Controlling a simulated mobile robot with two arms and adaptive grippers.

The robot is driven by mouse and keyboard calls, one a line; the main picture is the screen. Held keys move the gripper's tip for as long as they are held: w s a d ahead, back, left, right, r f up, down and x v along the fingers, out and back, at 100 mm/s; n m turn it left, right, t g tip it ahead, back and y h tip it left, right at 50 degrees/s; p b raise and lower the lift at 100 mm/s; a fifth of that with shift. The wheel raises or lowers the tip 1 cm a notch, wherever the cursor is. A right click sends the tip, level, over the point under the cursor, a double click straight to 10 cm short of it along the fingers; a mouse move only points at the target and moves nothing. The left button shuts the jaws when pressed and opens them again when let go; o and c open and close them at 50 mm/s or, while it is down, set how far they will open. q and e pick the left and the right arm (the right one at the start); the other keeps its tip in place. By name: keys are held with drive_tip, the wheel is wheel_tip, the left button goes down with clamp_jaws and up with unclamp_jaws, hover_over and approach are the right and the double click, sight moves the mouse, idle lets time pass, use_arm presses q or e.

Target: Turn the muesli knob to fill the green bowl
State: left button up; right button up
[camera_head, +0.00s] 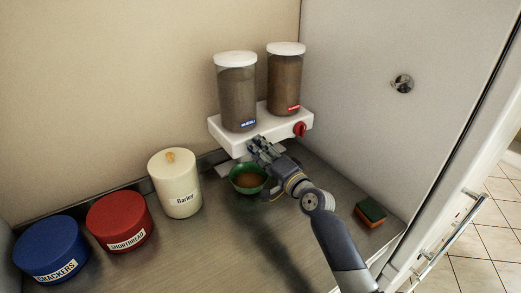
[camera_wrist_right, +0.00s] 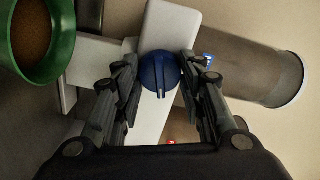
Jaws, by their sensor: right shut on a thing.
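A white dispenser (camera_head: 228,143) on the back wall carries two clear cylinders with white lids. The left cylinder (camera_head: 238,98) has a blue label; the right one (camera_head: 285,85) has a red label. My right gripper (camera_head: 258,147) is at the dispenser's front, below the blue-labelled cylinder. In the right wrist view its fingers are shut on the blue knob (camera_wrist_right: 159,77), which my gripper hides in the head view. The green bowl (camera_head: 248,189) stands below the dispenser with brown contents in it; the bowl also shows in the wrist view (camera_wrist_right: 66,45). My left gripper is out of view.
A red knob (camera_head: 300,129) is on the dispenser's right part. A cream Barley jar (camera_head: 172,190), a red shortbread tin (camera_head: 119,224) and a blue crackers tin (camera_head: 48,254) stand to the left. A green and orange sponge (camera_head: 370,214) lies at right.

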drive_tip(key=shift+m+p, duration=0.35)
drive_tip(key=shift+m, duration=1.35)
drive_tip(key=o, duration=1.1)
drive_tip(key=shift+w, duration=0.1)
drive_tip(key=v, duration=1.2)
drive_tip(key=shift+f, duration=0.1)
